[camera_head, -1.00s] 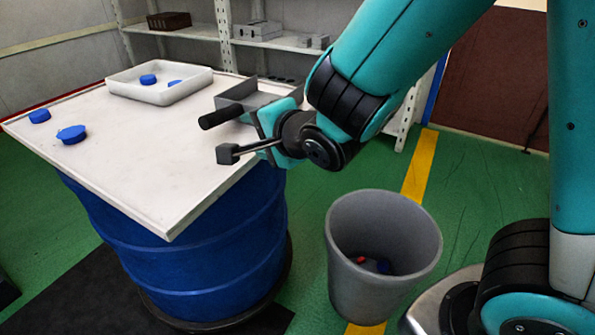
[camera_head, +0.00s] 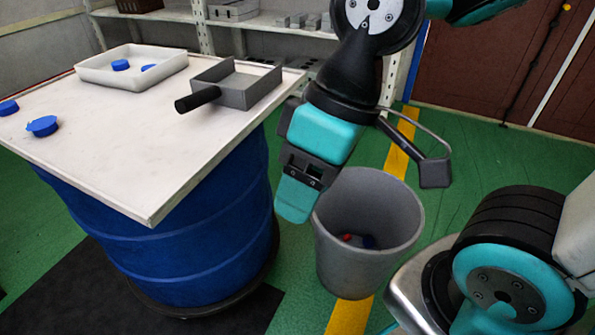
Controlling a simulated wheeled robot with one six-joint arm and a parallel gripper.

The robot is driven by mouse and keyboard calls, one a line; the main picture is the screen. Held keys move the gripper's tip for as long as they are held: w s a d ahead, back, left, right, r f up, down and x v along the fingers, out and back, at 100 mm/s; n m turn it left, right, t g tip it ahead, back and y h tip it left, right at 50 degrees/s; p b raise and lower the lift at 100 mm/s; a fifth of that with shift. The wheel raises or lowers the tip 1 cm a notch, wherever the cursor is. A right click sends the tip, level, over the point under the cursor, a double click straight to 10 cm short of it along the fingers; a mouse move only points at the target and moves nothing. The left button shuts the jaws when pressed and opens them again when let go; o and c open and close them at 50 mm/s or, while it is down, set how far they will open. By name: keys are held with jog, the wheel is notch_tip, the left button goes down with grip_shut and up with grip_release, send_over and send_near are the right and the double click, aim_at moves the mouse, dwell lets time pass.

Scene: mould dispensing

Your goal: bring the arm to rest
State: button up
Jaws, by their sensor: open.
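My gripper (camera_head: 366,184) hangs from my arm in the middle of the view, past the right edge of the table and in front of the grey bin in the picture. It is open, with nothing seen between its fingers. One dark finger pad stands out to the right, and a teal part points down to the left. My arm is bent, with its upper part cut off by the top edge of the frame.
The white tabletop (camera_head: 150,185) on a blue drum (camera_head: 215,225) bears a grey handled mould (camera_head: 250,92), a white tray (camera_head: 105,80) and blue pieces (camera_head: 42,126). The grey bin (camera_head: 400,215) holds small red and blue items. Shelves (camera_head: 270,22) stand behind.

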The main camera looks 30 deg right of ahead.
notch_tip(320, 180, up, 27)
jog(key=p, duration=2.7)
jog(key=shift+r, duration=0.2)
